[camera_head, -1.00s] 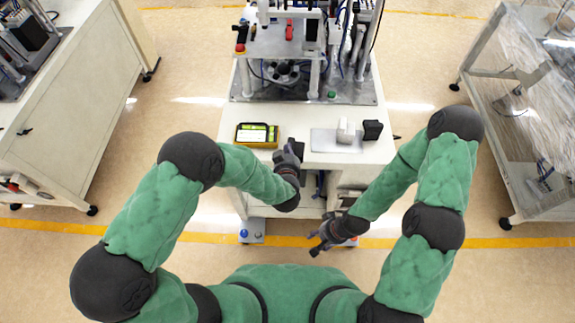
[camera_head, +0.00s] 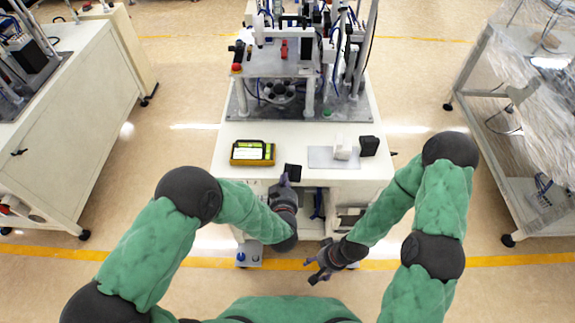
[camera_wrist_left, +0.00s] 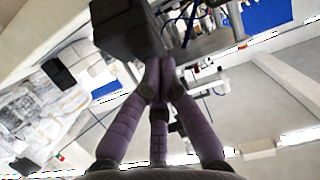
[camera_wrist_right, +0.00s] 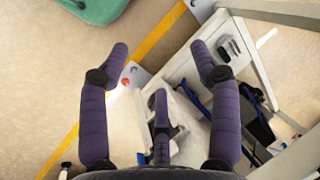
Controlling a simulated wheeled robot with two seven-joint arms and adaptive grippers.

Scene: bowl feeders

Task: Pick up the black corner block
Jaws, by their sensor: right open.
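A black corner block (camera_head: 293,172) is at the fingertips of my left gripper (camera_head: 286,182), by the front edge of the white table. In the left wrist view the block (camera_wrist_left: 125,28) looms large and dark at the top, and the fingers of my left gripper (camera_wrist_left: 160,85) come together on its lower edge. The fingers hide part of the contact. A second black block (camera_head: 369,146) stands on the table at the right. My right gripper (camera_head: 320,268) is open and empty, low in front of the table; its spread fingers (camera_wrist_right: 160,65) show in the right wrist view.
A yellow device with a screen (camera_head: 253,153) lies on the left of the table (camera_head: 225,180). White blocks (camera_head: 342,148) stand on a grey plate (camera_head: 320,158) beside the second black block. A machine (camera_head: 285,70) fills the back.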

